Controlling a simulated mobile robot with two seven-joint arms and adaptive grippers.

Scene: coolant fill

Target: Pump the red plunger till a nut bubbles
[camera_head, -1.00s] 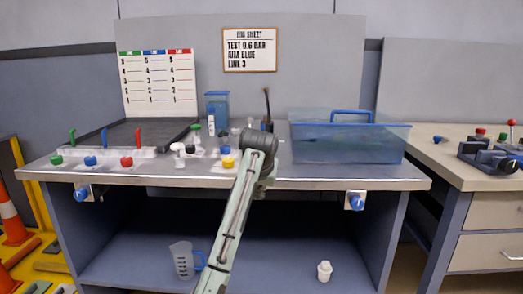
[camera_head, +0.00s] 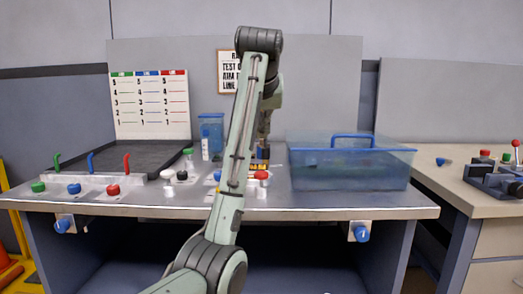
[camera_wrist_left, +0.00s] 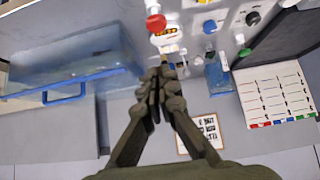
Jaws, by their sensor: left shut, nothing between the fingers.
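A red knob on a white base, likely the red plunger (camera_head: 261,175), stands on the bench right of my upper arm link. It also shows at the top of the left wrist view (camera_wrist_left: 156,23). My left gripper (camera_head: 263,150) points down just behind it; in the left wrist view its fingers (camera_wrist_left: 163,72) are shut and empty, apart from the red knob. The clear blue tank (camera_head: 350,168) with a blue handle stands to the right. I cannot make out a nut or bubbles. My right gripper is not in view.
Green (camera_head: 38,187), blue (camera_head: 74,188) and red (camera_head: 112,190) knobs line the front left, before a dark tray (camera_head: 85,155) with coloured levers. A blue container (camera_head: 211,130) stands behind. Blue valves (camera_head: 63,225) hang on the front edge. My arm hides part of the bench.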

